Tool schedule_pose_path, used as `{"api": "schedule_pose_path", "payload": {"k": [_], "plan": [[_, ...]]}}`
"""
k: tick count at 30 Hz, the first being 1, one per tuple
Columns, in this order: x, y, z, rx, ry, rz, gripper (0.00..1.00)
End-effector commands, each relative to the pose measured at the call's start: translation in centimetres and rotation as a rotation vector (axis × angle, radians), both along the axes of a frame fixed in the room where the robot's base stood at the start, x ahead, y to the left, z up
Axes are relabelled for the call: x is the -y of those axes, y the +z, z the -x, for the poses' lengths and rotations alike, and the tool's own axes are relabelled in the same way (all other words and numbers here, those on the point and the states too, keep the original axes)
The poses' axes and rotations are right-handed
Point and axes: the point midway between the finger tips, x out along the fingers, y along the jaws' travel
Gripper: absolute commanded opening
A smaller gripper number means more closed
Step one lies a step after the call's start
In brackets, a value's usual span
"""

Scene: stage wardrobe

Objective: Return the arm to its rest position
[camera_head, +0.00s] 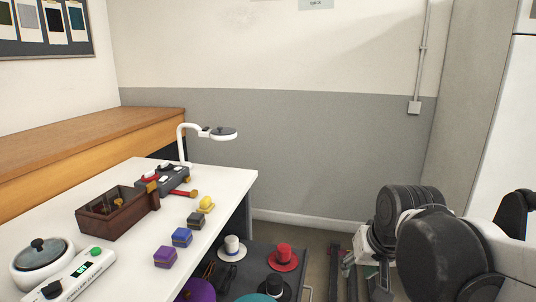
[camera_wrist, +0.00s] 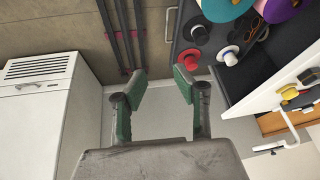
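My arm (camera_head: 445,262) shows at the right of the head view, folded low beside the wall and clear of the white table. In the wrist view my gripper (camera_wrist: 160,77) is open. Its two green-padded fingers stand apart with nothing between them, and only floor and wall lie behind the gap. In the head view the fingers are mostly hidden by my arm.
An open drawer (camera_head: 262,257) with small hats juts out between table and arm. A white cabinet (camera_wrist: 35,90) stands left in the wrist view.

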Motion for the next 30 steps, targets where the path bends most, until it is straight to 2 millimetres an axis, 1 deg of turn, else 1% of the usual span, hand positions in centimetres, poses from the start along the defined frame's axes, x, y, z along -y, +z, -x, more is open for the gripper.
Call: {"api": "schedule_pose_path", "payload": {"k": [1, 9, 15, 22, 24, 30], "plan": [[0.0, 0.2, 1.2, 0.013, 0.005, 0.006, 0.28], [0.4, 0.7, 6.2, 0.094, 0.031, 0.047, 0.28], [0.6, 0.5, 8.8, 0.138, 0.046, 0.068, 0.28], [0.8, 0.1, 10.9, 0.177, 0.06, 0.09, 0.28], [0.8, 1.9, 10.7, 0.175, 0.058, 0.088, 0.28], [0.8, 5.0, 10.6, 0.175, 0.058, 0.088, 0.28]]}}
